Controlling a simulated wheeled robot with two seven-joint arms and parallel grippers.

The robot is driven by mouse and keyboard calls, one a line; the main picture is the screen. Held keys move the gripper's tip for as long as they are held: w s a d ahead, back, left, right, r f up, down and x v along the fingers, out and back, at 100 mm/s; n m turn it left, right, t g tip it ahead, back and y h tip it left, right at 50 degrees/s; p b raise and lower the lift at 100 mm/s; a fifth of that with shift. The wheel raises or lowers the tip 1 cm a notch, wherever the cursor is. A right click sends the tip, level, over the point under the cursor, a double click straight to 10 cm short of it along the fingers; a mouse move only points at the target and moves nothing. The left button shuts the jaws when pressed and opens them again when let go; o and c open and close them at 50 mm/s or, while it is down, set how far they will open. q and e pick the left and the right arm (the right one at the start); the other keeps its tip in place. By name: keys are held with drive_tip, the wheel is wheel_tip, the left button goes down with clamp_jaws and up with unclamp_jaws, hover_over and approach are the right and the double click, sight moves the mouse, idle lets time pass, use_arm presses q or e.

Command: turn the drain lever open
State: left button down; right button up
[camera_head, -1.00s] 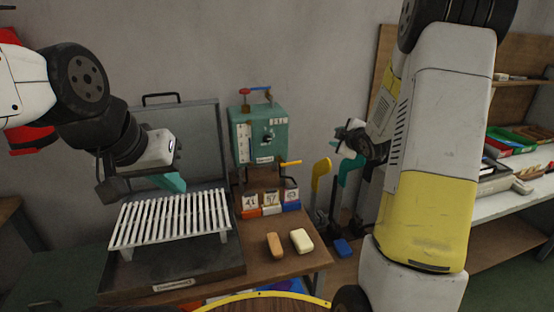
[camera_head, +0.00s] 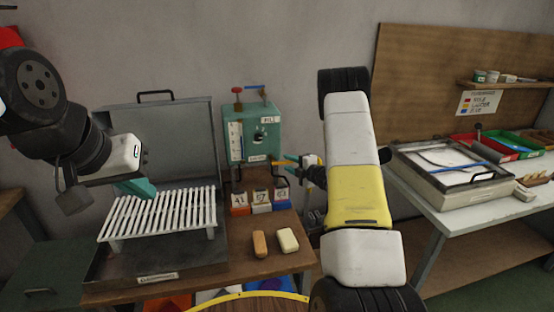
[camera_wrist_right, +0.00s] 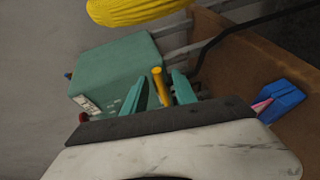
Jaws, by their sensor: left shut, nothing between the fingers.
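A green control box (camera_head: 252,130) with a gauge and dial is on the wall side of the table. A yellow lever (camera_wrist_right: 158,88) sticks out at its lower right; in the head view it is mostly hidden behind my right gripper (camera_head: 293,160). In the right wrist view my right gripper (camera_wrist_right: 164,92) is open, its teal fingers on either side of the yellow lever, with gaps showing. My left gripper (camera_head: 136,188) is shut and empty above the left part of the white slatted rack (camera_head: 160,215).
A red knob (camera_head: 238,91) and blue handle (camera_head: 255,87) top the box. Numbered bins (camera_head: 261,205) stand below it. An orange bar (camera_head: 260,244) and cream bar (camera_head: 288,240) lie on the table. A white side table (camera_head: 430,205) is at right.

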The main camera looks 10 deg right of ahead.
drive_tip(key=shift+x, duration=0.8)
clamp_jaws()
idle(0.9)
